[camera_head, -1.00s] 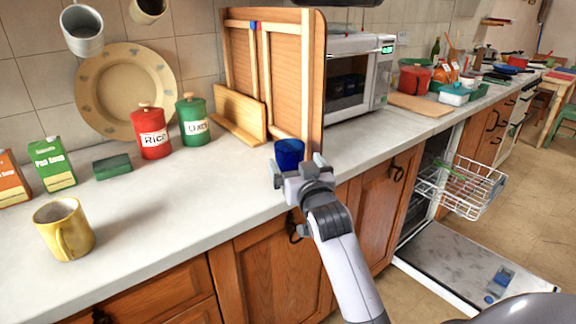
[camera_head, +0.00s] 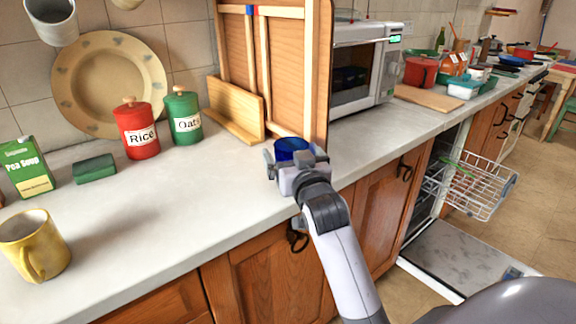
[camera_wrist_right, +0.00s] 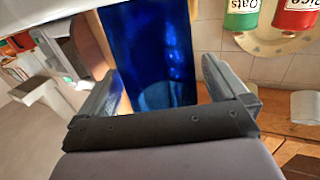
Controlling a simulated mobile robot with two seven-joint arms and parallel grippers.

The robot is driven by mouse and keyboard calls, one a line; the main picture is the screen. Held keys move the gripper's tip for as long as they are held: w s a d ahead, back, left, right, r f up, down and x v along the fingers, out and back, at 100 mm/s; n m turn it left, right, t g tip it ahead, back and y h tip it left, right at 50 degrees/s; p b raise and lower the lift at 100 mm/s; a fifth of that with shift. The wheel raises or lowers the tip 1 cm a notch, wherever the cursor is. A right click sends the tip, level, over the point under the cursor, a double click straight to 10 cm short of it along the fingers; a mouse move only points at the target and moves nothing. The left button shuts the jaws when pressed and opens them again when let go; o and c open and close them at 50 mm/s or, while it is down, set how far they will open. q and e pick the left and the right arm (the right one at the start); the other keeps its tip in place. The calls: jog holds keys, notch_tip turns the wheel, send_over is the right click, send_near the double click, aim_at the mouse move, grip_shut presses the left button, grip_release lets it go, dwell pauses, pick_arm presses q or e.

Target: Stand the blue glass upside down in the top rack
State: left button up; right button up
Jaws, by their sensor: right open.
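The blue glass (camera_head: 291,147) stands on the counter near its front edge, in front of the wooden panel. My right gripper (camera_head: 297,160) is at the glass, open, and hides its lower part in the head view. In the right wrist view the glass (camera_wrist_right: 150,55) lies between the two spread fingers of the gripper (camera_wrist_right: 165,90), with a gap visible on the right side. The top rack (camera_head: 475,185) is a white wire basket pulled out of the open dishwasher at the right; a green item lies in it. My left gripper is out of view.
The dishwasher door (camera_head: 455,258) is folded down low, below the rack. A tall wooden panel (camera_head: 290,70) and the microwave (camera_head: 362,65) stand behind the glass. A yellow mug (camera_head: 35,245), red rice tin (camera_head: 136,130) and green oats tin (camera_head: 182,116) are to the left.

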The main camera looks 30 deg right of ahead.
jog(key=shift+w, duration=0.25)
jog(key=shift+s, duration=0.1)
jog(key=shift+c, duration=0.3)
jog(key=c, duration=1)
jog(key=shift+c, duration=0.6)
jog(key=shift+r, duration=0.15)
